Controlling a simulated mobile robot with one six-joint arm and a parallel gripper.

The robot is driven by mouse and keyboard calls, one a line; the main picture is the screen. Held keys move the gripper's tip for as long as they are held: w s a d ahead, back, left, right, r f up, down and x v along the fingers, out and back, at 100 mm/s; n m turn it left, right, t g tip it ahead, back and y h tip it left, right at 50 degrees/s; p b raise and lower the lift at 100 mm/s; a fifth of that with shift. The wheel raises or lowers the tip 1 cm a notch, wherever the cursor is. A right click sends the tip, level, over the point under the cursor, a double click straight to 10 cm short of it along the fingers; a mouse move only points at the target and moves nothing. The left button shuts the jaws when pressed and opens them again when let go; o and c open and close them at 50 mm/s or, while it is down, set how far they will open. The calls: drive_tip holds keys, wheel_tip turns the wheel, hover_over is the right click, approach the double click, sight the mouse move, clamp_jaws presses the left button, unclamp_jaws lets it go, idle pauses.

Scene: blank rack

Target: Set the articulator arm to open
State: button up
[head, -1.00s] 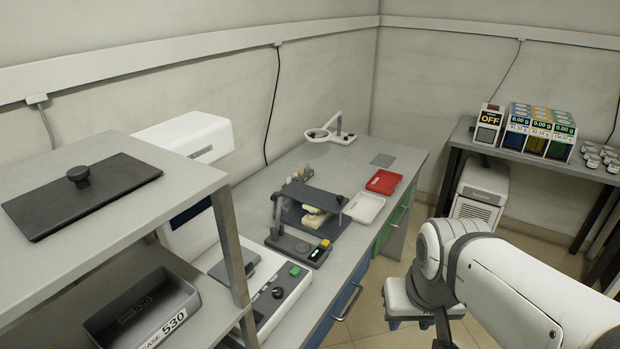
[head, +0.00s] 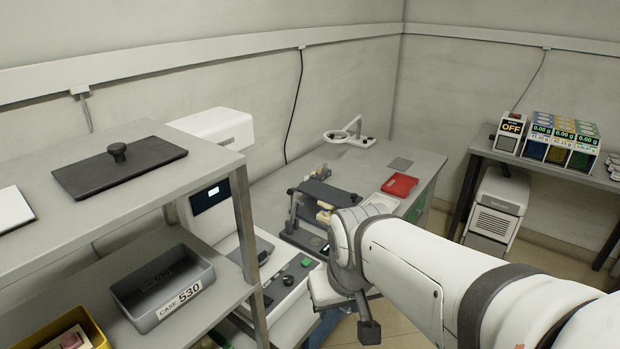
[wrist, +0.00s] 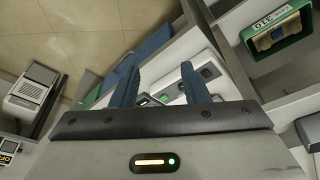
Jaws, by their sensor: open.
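The articulator (head: 322,197), a dark device with a raised upper plate and pale cast-like parts, stands on the grey bench in the head view. My arm hides its right and front parts, so I cannot tell how its arm is set. It cannot be clearly made out in the wrist view. My gripper (wrist: 160,85) is open and empty in the wrist view, its two blue-grey fingers apart over the bench-edge area. In the head view my arm reaches in from the right, in front of the articulator.
A control box (head: 290,284) with a green button sits left of my wrist. A shelf rack (head: 243,225) holds a grey case tray (head: 185,309) at left. A red tray (head: 399,185) and ring-shaped lamp (head: 349,134) lie farther back. A green case tray (wrist: 276,43) shows in the wrist view.

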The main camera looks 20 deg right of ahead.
drive_tip(key=w+d+f+m+t+h+b, duration=0.15)
drive_tip(key=w+d+b, duration=0.25)
drive_tip(key=w, duration=0.4)
drive_tip(key=w+d+f+t+b, duration=0.3)
drive_tip(key=w+b, duration=0.2)
drive_tip(key=w, duration=0.3)
drive_tip(key=w+d+f+m+t+h+b, duration=0.1)
drive_tip(key=w+d+f+t+b, duration=0.25)
drive_tip(key=w, duration=0.45)
drive_tip(key=n+t+b, duration=0.1)
drive_tip(key=t+b, duration=0.6)
drive_tip(key=b, duration=0.4)
approach(355, 196)
drive_tip(key=w, duration=0.3)
drive_tip(key=shift+w+d+y, duration=0.25)
drive_tip(key=shift+w+d, duration=0.15)
drive_tip(key=shift+w, duration=0.1)
drive_tip(key=w, duration=0.6)
drive_tip(key=shift+w+d+r, duration=0.1)
drive_tip(key=shift+w+d, duration=0.25)
drive_tip(key=shift+w, duration=0.05)
clamp_jaws()
